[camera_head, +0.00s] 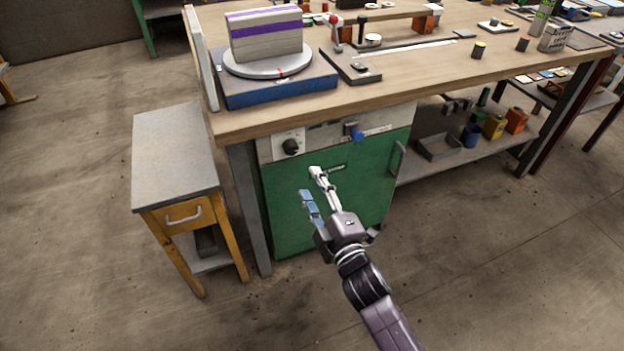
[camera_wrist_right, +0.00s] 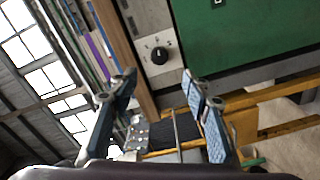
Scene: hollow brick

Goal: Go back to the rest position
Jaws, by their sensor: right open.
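My right gripper (camera_head: 312,188) is open and empty in the head view. It hangs in front of the green cabinet door (camera_head: 350,205) under the workbench, apart from the bench top. In the right wrist view its two fingers (camera_wrist_right: 158,100) are spread with nothing between them. A grey block with purple bands (camera_head: 266,36) stands on a round turntable (camera_head: 267,64) on a blue base (camera_head: 278,90) at the bench's left end. My left gripper is not in either view.
The workbench (camera_head: 420,68) carries tools and small parts. A small side table (camera_head: 172,150) with a yellow frame stands to its left. A black knob (camera_head: 291,147) and a blue knob (camera_head: 356,134) sit above the door. The floor (camera_head: 480,270) at the front right is clear.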

